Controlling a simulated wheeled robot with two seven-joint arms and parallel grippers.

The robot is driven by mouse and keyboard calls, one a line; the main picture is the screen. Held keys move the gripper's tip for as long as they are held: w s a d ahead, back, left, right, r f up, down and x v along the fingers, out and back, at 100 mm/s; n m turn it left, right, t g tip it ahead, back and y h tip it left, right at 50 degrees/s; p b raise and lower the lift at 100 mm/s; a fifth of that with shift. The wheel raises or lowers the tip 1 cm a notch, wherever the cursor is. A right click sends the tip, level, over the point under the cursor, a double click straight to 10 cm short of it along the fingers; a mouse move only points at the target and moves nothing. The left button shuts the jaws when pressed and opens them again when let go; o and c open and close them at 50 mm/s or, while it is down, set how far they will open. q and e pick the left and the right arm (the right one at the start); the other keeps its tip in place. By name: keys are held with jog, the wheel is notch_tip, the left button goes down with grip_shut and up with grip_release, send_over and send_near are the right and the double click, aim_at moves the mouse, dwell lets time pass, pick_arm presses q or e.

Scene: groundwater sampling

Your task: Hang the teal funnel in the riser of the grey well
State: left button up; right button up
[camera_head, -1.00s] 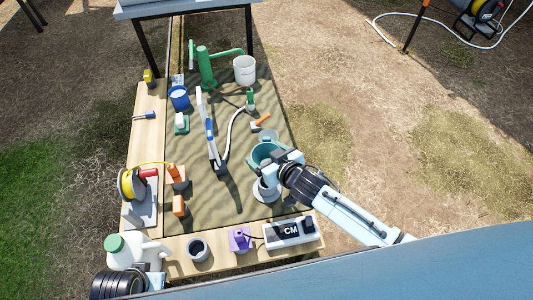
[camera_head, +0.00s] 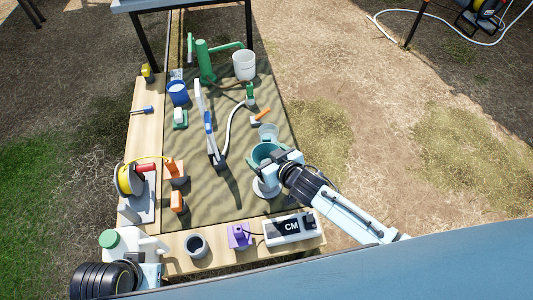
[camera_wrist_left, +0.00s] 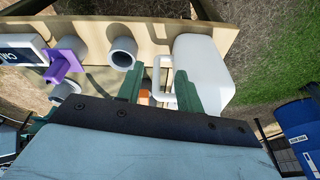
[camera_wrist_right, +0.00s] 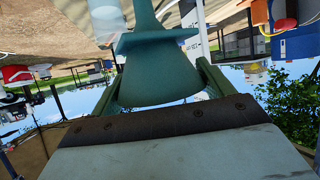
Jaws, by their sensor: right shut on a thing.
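My right gripper (camera_head: 283,162) is shut on the teal funnel (camera_head: 263,154). In the right wrist view the funnel (camera_wrist_right: 160,75) fills the space between the fingers, its narrow spout pointing to the top of the picture. A pale grey round flange (camera_head: 266,190), which looks like the foot of the grey well, stands just below the gripper in the head view. The funnel and gripper partly hide it, and I cannot see its riser opening. My left gripper (camera_wrist_left: 158,90) is open and empty, its fingers apart near the white jug's handle.
The white jug (camera_head: 121,246), a grey cup (camera_head: 196,246), a purple holder (camera_head: 239,237) and the CM box (camera_head: 291,228) line the front edge. A clear cup (camera_head: 268,131) stands just behind the funnel. A green pump (camera_head: 206,62) and white bucket (camera_head: 244,65) are farther back.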

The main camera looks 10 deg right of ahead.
jog(key=shift+f, duration=0.3)
jog(key=shift+f+b, duration=1.2)
jog(key=shift+f, duration=0.2)
jog(key=shift+f+b, duration=0.3)
jog(key=shift+f, duration=0.45)
jog(key=shift+f+b, duration=0.35)
jog(key=shift+b, duration=0.15)
jog(key=shift+f, duration=0.1)
pick_arm(q)
jog(key=w+d+r+t+h, duration=0.2)
jog(key=w+d+r+t, duration=0.3)
jog(key=r, duration=0.5)
jog(key=w+t, duration=0.1)
jog(key=w, duration=0.1)
jog(key=shift+w, duration=0.35)
